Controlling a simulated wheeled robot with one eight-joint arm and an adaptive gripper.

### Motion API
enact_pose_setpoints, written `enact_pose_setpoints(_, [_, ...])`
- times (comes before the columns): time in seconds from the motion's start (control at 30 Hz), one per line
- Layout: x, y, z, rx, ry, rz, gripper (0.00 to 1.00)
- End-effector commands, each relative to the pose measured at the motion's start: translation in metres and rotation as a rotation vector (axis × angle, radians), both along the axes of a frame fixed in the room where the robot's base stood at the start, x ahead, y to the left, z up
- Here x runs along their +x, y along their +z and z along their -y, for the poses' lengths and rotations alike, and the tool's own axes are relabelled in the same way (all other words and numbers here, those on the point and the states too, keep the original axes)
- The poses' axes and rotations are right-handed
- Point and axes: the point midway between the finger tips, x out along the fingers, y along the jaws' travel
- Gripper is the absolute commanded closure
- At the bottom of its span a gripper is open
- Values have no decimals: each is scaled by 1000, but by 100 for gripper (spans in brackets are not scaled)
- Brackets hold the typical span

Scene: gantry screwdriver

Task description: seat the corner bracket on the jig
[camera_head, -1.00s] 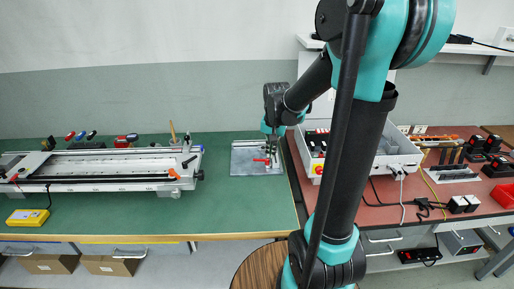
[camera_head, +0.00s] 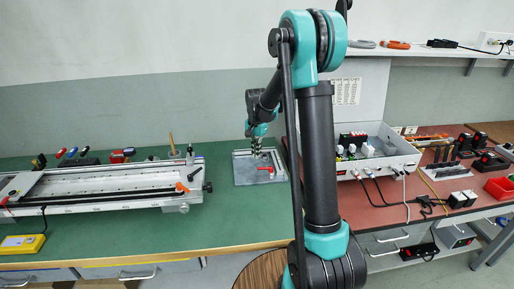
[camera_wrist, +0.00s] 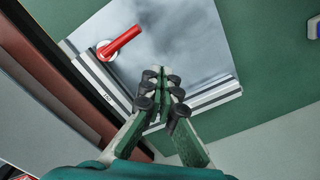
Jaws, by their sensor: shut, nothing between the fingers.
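The jig (camera_head: 245,176) is a grey metal plate at the right end of the green bench, with metal rails along its edges and a red-handled clamp (camera_head: 266,168). In the wrist view, the jig (camera_wrist: 186,38) lies below my gripper, with the red clamp handle (camera_wrist: 121,41) at upper left. My gripper (camera_head: 257,153) is over the jig; in the wrist view its fingertips (camera_wrist: 160,72) are together with nothing held, in front of the corner where the rails meet. I cannot make out a separate corner bracket; the fingers hide part of that corner.
A long metal rail fixture (camera_head: 100,184) fills the left of the green bench, with a yellow device (camera_head: 22,243) in front. A white box of electrical parts (camera_head: 385,160) stands right of the jig on the red bench. Bare green bench lies in front of the jig.

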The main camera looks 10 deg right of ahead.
Motion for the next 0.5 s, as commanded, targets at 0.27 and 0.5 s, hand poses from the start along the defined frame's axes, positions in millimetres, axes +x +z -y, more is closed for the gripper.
enact_pose_setpoints(0.27, [0, -55, 0, 0, 1, 0, 100])
enact_pose_setpoints(0.5, [24, -51, 22, 0, 0, 0, 100])
